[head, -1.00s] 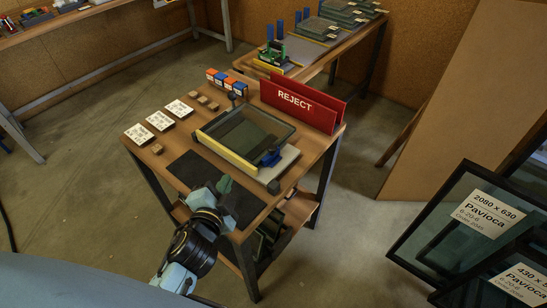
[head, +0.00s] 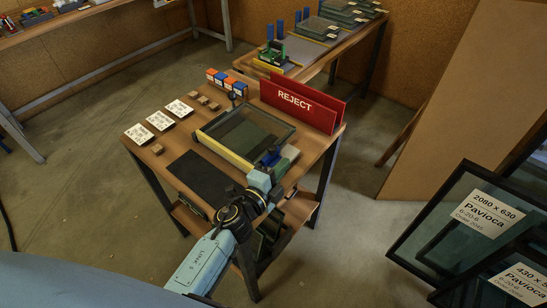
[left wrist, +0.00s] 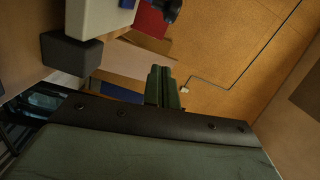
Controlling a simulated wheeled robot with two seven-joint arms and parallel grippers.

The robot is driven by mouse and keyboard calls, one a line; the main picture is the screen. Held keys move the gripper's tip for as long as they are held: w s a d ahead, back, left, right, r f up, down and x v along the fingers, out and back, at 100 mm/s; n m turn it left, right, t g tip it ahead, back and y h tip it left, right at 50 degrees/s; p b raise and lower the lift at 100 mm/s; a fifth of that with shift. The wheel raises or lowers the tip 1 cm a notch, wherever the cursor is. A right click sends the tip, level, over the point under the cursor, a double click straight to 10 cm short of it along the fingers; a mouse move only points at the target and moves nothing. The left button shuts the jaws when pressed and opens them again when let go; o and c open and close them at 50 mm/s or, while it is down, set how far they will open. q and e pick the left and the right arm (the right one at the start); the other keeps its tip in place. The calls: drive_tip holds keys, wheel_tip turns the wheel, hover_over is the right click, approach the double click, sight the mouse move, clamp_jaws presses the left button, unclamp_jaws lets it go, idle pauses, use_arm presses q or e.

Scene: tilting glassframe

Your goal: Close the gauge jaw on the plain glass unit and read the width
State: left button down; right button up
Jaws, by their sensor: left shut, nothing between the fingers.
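The plain glass unit (head: 249,132) lies flat in the gauge on the small table, with the yellow fence (head: 223,148) along its near left side. The gauge's blue jaw (head: 269,158) is at the unit's near right corner, partly hidden by my left gripper. My left gripper (head: 281,165) is shut and empty, right beside the blue jaw; I cannot tell whether they touch. In the left wrist view its dark green fingers (left wrist: 163,88) are together, with a blue part (left wrist: 115,90) nearby. No width reading is legible. My right gripper is not in view.
The red REJECT bin (head: 298,105) stands behind the gauge. A dark mat (head: 200,176), white label cards (head: 160,121) and small wooden blocks (head: 158,149) lie left of it. Large labelled glass panes (head: 470,225) lean at the right.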

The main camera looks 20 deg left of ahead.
sight(275, 150)
use_arm(q)
drive_tip(key=shift+w+a+f, duration=0.15)
drive_tip(key=shift+w+a, duration=0.45)
drive_tip(key=shift+w, duration=0.05)
drive_tip(key=shift+w+a+f, duration=0.15)
drive_tip(key=shift+w+a, duration=0.4)
drive_tip(key=shift+w, duration=0.05)
drive_tip(key=shift+w+a, duration=0.25)
drive_tip(key=shift+a, duration=0.2)
drive_tip(key=shift+w+a+f, duration=0.1)
drive_tip(key=shift+w+a, duration=0.1)
drive_tip(key=shift+a, duration=0.45)
drive_tip(key=s+d, duration=0.3)
drive_tip(key=shift+d+r, duration=0.35)
drive_tip(key=v, duration=0.7)
drive_tip(key=shift+s+a, duration=0.1)
drive_tip(key=shift+s, duration=0.25)
drive_tip(key=shift+s+a+r, duration=0.1)
drive_tip(key=shift+s+a, duration=0.05)
drive_tip(key=shift+s, duration=0.45)
